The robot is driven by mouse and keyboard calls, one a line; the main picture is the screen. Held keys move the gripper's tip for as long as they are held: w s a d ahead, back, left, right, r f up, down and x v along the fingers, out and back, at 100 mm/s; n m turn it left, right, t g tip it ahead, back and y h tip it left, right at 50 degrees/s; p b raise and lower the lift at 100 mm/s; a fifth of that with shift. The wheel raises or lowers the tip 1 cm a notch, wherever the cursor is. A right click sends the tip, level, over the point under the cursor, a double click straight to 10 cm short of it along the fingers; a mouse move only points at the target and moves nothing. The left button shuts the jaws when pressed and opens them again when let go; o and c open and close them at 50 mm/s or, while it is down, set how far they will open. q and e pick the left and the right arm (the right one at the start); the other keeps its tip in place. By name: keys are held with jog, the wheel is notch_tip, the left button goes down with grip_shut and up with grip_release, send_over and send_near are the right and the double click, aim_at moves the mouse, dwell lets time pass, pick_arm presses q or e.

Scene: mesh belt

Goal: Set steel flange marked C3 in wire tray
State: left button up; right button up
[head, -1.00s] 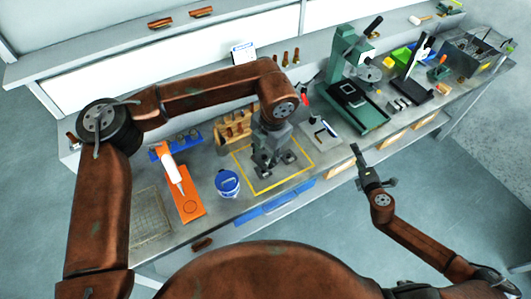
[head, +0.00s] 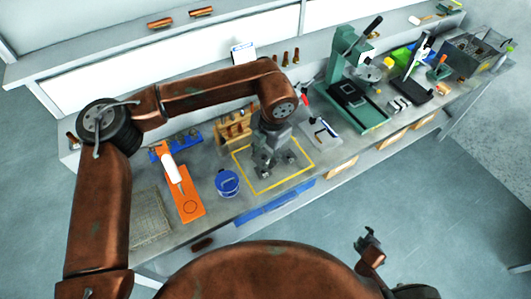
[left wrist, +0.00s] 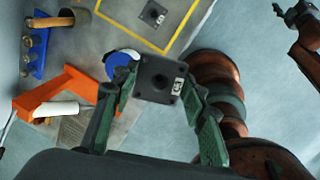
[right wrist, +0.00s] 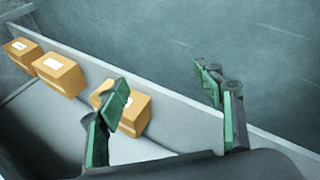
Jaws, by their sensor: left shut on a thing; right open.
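My left gripper (head: 263,165) is shut on a dark square steel flange (left wrist: 157,78), seen in the left wrist view between the fingers. It has a central hole, corner holes and a small white label; I cannot read the label surely. A second similar flange (left wrist: 153,13) lies inside the yellow-outlined area of the bench. A flat grey wire mesh tray (head: 148,220) lies at the left end of the bench, away from the left gripper. My right gripper (head: 370,240) is open and empty, out over the floor in front of the bench.
A blue rack (head: 180,146) stands behind. A green press (head: 352,97) is to the right. Cardboard boxes (right wrist: 60,74) sit on the lower shelf.

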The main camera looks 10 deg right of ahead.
jog(key=s+a+f+m+g+y, duration=0.1)
jog(key=s+a+f+m, duration=0.1)
jog(key=s+a+f, duration=0.4)
jog(key=s+a+f+m+g+y, duration=0.1)
jog(key=s+a+f, duration=0.5)
jog(key=s, duration=0.9)
jog(key=s+a+f+m+g, duration=0.3)
jog(key=s+a+f, duration=0.3)
jog(key=s, duration=0.4)
jog(key=shift+s+a+m+y, duration=0.35)
jog(key=shift+s+m+y, duration=0.05)
jog(key=shift+m, duration=0.5)
